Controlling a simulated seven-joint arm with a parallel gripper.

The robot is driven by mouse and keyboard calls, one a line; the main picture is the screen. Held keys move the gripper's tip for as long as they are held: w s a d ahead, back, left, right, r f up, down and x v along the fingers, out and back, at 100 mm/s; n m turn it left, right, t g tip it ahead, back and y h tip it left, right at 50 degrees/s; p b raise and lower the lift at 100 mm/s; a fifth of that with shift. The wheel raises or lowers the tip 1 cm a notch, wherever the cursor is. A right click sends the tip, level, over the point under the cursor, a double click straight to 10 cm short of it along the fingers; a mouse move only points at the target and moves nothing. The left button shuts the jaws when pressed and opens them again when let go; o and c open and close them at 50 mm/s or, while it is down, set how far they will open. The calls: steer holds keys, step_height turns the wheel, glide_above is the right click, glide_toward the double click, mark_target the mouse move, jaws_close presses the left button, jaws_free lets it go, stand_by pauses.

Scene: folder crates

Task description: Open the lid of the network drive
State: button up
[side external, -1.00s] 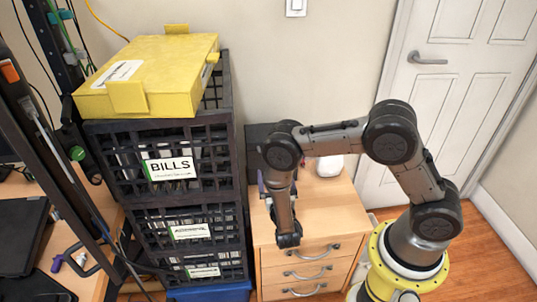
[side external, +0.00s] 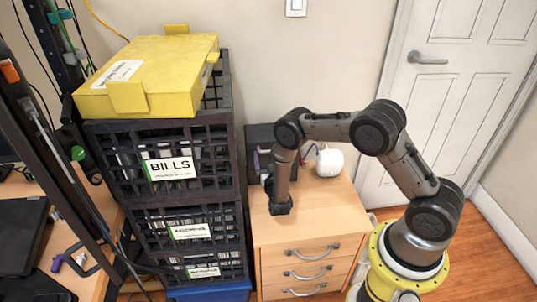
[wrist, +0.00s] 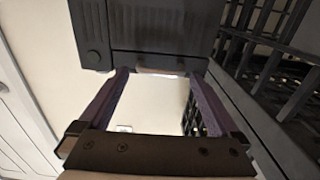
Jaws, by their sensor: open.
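The network drive is a dark grey box (side external: 259,133) standing at the back of the wooden drawer cabinet, against the wall. My arm hides part of it in the side view. In the wrist view its dark face (wrist: 150,35) fills the top, with a round button at its lower left. I cannot clearly tell how its lid stands. My gripper (wrist: 158,74) has two purple fingers spread wide, with nothing between them. The fingertips appear close to the drive's lower edge in that view; I cannot tell whether they touch it. In the side view my arm mostly hides the gripper.
A tall stack of black crates (side external: 236,150) with folders stands just left of the cabinet. A yellow box folder (side external: 165,68) lies on top. A white rounded device (side external: 329,163) sits right of the drive. The cabinet top (side external: 320,215) is clear in front.

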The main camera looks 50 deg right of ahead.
steer(key=shift+x, duration=0.85)
steer(key=shift+c, duration=0.3)
steer(key=shift+s, duration=0.1)
jaws_close()
